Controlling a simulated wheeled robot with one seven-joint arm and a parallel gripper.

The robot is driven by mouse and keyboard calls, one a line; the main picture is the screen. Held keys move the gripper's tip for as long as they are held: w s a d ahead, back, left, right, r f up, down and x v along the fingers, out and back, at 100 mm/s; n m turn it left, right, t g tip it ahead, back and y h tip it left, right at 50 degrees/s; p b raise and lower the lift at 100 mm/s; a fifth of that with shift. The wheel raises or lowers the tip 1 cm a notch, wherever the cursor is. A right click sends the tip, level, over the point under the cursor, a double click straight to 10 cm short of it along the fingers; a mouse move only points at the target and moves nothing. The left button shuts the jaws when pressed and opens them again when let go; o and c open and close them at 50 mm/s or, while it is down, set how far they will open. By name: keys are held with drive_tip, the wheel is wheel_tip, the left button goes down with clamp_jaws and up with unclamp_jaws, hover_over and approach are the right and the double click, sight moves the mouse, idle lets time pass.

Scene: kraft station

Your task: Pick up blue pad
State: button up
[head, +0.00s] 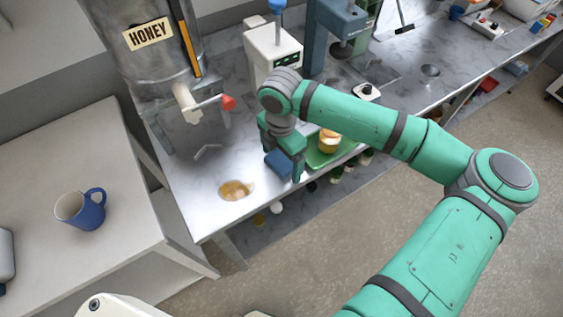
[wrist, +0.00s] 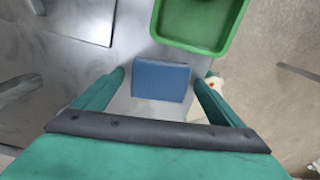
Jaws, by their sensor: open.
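The blue pad (wrist: 161,81) is a flat, roughly square block on the metal counter, just below the green tray (wrist: 197,22) in the wrist view. In the head view the pad (head: 277,164) is by the counter's front edge, partly covered by my gripper (head: 284,159). My gripper (wrist: 162,79) is open and points down over the pad. In the wrist view one finger is on each side of the pad, with a gap on both sides. I cannot tell how far the fingertips are above the counter.
The green tray (head: 322,157) holds a jar (head: 328,141) right beside the pad. A honey tank (head: 150,50) with a red-handled tap stands at the back left. A honey-coloured patch (head: 235,190) lies on the counter. A blue mug (head: 85,211) stands on the side table.

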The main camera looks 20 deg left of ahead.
drive_tip(key=c, duration=1.1)
drive_tip(key=shift+w+a, duration=0.1)
drive_tip(key=shift+c, duration=0.2)
drive_tip(key=shift+w, duration=0.1)
drive_tip(key=shift+d+r, duration=0.15)
drive_tip(key=shift+d, duration=0.1)
drive_tip(key=shift+a+r, duration=0.15)
drive_tip(key=shift+r, duration=0.4)
drive_tip(key=s+d+r, duration=0.3)
drive_tip(key=s+r, duration=0.3)
drive_tip(key=s+d+r, duration=0.3)
drive_tip(key=s+r, duration=0.2)
drive_tip(key=s, duration=0.2)
drive_tip(key=shift+d+r, duration=0.3)
drive_tip(key=shift+r, duration=0.05)
